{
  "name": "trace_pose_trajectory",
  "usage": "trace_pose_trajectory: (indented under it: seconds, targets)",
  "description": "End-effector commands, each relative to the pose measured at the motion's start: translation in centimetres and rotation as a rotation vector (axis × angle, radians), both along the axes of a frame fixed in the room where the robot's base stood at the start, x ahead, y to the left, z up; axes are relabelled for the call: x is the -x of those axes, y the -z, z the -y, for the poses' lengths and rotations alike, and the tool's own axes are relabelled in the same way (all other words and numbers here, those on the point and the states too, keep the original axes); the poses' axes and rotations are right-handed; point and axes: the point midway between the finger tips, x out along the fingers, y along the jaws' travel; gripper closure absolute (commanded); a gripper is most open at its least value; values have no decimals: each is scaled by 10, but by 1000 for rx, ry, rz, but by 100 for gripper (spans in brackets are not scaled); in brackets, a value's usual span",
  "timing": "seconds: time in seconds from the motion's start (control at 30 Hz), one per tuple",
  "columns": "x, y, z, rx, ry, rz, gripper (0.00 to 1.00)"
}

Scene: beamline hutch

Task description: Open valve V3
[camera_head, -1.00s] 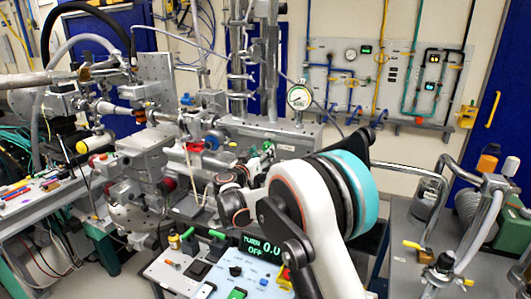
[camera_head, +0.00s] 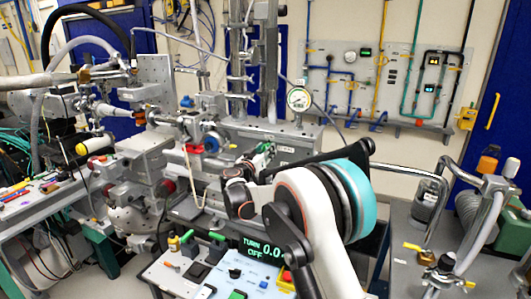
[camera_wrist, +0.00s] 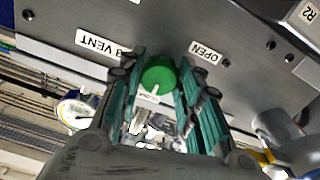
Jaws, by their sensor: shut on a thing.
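In the wrist view a round green knob (camera_wrist: 157,78) with a white mark sits on a grey panel (camera_wrist: 220,22). Labels ending in "3 VENT" (camera_wrist: 97,42) and reading "OPEN" (camera_wrist: 206,52) flank it, upside down. My gripper (camera_wrist: 161,60) is shut on the green knob, with one teal-padded finger on each side. In the head view my gripper (camera_head: 265,155) reaches the grey equipment front beyond my arm. The knob is small there and largely hidden by the fingers. I cannot read a full V3 label.
A blue-and-white round part (camera_wrist: 75,110) lies left of the fingers in the wrist view. A pipe (camera_wrist: 285,130) is close on the right. In the head view a pressure gauge (camera_head: 299,98) stands above the panel, and a control console (camera_head: 215,268) sits below my arm.

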Motion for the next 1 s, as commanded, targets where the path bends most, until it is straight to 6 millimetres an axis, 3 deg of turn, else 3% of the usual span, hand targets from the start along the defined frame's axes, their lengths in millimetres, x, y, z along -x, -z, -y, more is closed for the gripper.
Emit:
trace_pose_trajectory:
  seconds: [0.37, 1.0]
  targets:
    - [0, 2, 1, 96, 2, -38, 92]
    - [1, 2, 2, 633, 3, -234, 92]
